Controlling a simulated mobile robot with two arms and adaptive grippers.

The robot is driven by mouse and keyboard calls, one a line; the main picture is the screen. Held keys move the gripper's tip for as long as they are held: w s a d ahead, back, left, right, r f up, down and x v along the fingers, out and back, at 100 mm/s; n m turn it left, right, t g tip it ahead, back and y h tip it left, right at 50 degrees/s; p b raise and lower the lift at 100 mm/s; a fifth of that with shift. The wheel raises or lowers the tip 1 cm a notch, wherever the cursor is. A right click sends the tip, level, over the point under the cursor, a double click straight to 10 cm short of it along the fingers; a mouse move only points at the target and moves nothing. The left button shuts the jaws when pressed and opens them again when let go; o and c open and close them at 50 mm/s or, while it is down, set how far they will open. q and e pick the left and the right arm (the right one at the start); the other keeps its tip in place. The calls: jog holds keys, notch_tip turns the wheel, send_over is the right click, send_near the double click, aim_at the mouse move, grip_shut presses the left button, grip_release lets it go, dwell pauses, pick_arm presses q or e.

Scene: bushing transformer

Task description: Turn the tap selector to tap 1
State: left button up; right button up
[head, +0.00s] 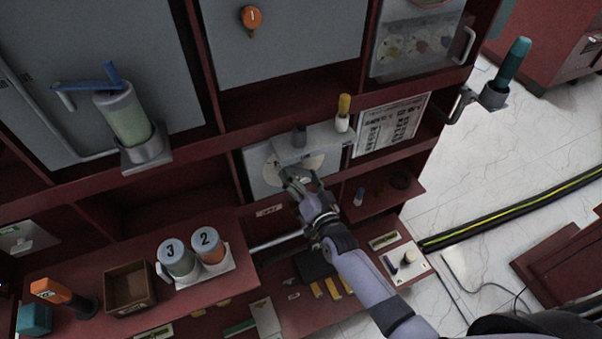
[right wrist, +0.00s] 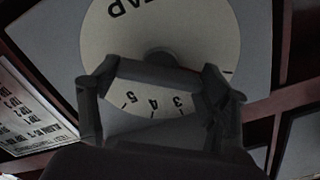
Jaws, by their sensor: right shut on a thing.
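The tap selector is a pale round dial (head: 272,176) on a grey panel in the middle compartment, partly under a grey shelf. In the right wrist view the dial (right wrist: 105,45) fills the upper middle, with "TAP" upside down at the top and the numbers 5, 4 and 3 near its lower edge. Its other numbers are hidden. My right gripper (head: 301,182) is at the front of the dial. In the right wrist view the gripper (right wrist: 158,82) is shut across the dark selector handle, below the central hub. My left gripper is not in view.
A grey shelf (head: 325,143) juts out above the dial, bearing a yellow-topped white piece (head: 343,113). A printed tap chart (head: 391,124) is to the right. Cylinders marked 3 (head: 177,260) and 2 (head: 209,246) stand on the lower left shelf. A black-and-yellow cable (head: 520,209) crosses the floor.

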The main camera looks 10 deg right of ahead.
jog(key=shift+f+n, duration=0.1)
jog(key=shift+n, duration=0.5)
jog(key=o, duration=1.2)
jog(key=shift+c, duration=0.2)
jog(key=s+d, duration=0.2)
jog(key=s, duration=0.9)
jog(key=shift+s+d, duration=0.15)
jog(key=shift+s, duration=0.25)
